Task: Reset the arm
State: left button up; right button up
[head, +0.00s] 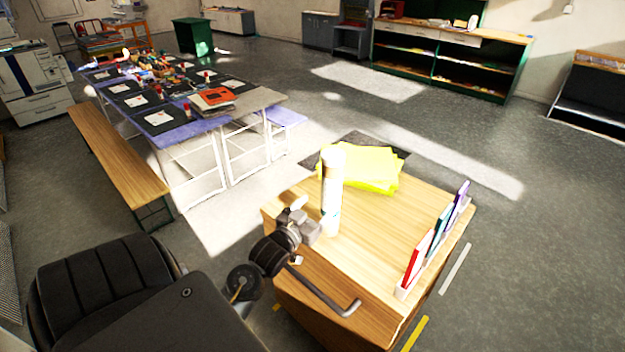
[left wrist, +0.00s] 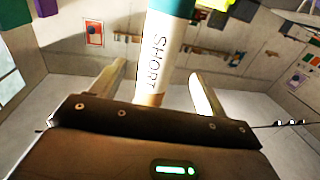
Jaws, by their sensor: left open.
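My left gripper (head: 308,219) is beside the cylinder's lower part, close to the table's left edge. Its two fingers are spread apart in the left wrist view (left wrist: 156,88). I cannot tell whether a finger touches the cylinder. My right gripper is not in view.
Yellow sheets (head: 368,169) lie behind the cylinder. A rack (head: 402,292) of upright red, teal and purple books stands along the table's right side. A long cluttered table (head: 165,122) and wooden bench (head: 118,158) are at left. Open floor (head: 465,140) lies behind the wooden table.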

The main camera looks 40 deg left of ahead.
pick_arm(q)
jog(key=shift+s+d, duration=0.15)
jog(key=shift+s, duration=0.5)
jog(key=s+d+f+m+g+h, duration=0.2)
jog(key=s+d+f+g, duration=0.55)
jog(key=d+f, duration=0.25)
jog(key=s+d+f+m+g+h, duration=0.1)
jog(key=s+d+f+g, duration=0.2)
jog(key=s, duration=0.5)
jog(key=s+d+f+m+g+h, duration=0.1)
jog(key=s+d+g, duration=0.2)
jog(key=s+d, duration=0.4)
jog(key=s+a+f+g+b, duration=0.1)
jog(key=s+f+g+b, duration=0.15)
jog(key=f, duration=2.65)
jog(key=s+a+f, duration=0.3)
jog(key=s+f, duration=1.3)
jog(key=s, duration=0.1)
jog(key=shift+m+g+y+b, duration=0.3)
jog(key=shift+b, duration=0.15)
